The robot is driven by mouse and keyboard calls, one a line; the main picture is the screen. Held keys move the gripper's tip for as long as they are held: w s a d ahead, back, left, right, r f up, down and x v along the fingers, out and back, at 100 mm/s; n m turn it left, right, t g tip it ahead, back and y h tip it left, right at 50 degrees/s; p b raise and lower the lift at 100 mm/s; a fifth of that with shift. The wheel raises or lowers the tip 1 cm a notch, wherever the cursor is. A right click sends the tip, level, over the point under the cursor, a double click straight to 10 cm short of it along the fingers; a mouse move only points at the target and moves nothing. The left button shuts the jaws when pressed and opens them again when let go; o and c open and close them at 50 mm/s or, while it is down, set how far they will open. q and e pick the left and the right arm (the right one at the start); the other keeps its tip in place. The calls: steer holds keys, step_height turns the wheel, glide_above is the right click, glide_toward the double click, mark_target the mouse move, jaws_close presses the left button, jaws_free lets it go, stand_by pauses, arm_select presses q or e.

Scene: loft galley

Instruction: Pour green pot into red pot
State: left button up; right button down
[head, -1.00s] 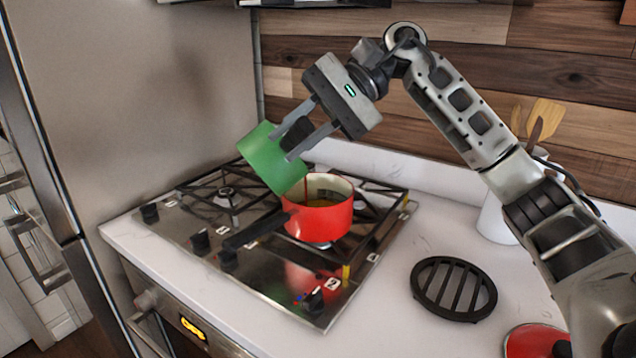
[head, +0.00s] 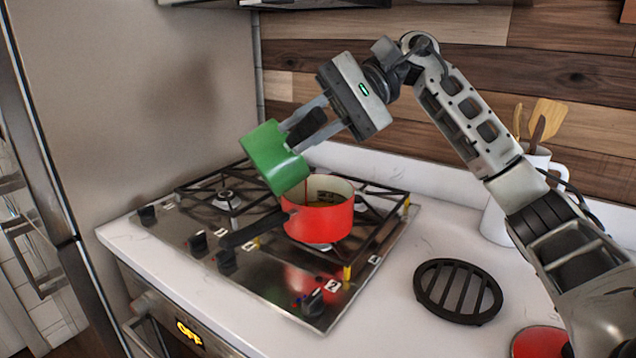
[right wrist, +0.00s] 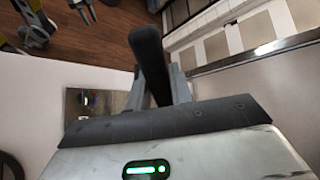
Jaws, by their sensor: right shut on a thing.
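The green pot (head: 272,158) is tilted steeply in the head view, its lower rim just above the left side of the red pot. A thin dark stream shows between the green pot's rim and the red pot. My right gripper (head: 297,135) is shut on the green pot's black handle, which also shows between the fingers in the right wrist view (right wrist: 150,62). The red pot (head: 318,222) stands upright on a front burner of the stove, its black handle (head: 252,230) pointing left. Its inside is partly seen, with dark yellowish contents.
The gas stove (head: 270,277) has black grates and knobs along its front. A round black trivet (head: 458,291) and a red lid (head: 540,342) lie on the white counter to the right. A white utensil holder (head: 494,218) stands behind my right arm.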

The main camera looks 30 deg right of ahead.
arm_select(q)
steer(key=shift+f+b, duration=0.35)
steer(key=shift+b, duration=0.05)
arm_select(e)
steer(key=shift+d+r+y, duration=0.15)
steer(key=shift+d+y, duration=0.15)
steer(key=shift+d, duration=0.05)
arm_select(q)
steer(key=shift+w+d+b, duration=0.1)
steer(key=shift+d+b, duration=0.05)
steer(key=shift+b, duration=0.25)
arm_select(e)
steer(key=shift+s+d+r+y, duration=0.1)
steer(key=shift+d+y, duration=0.2)
steer(key=shift+d, duration=0.05)
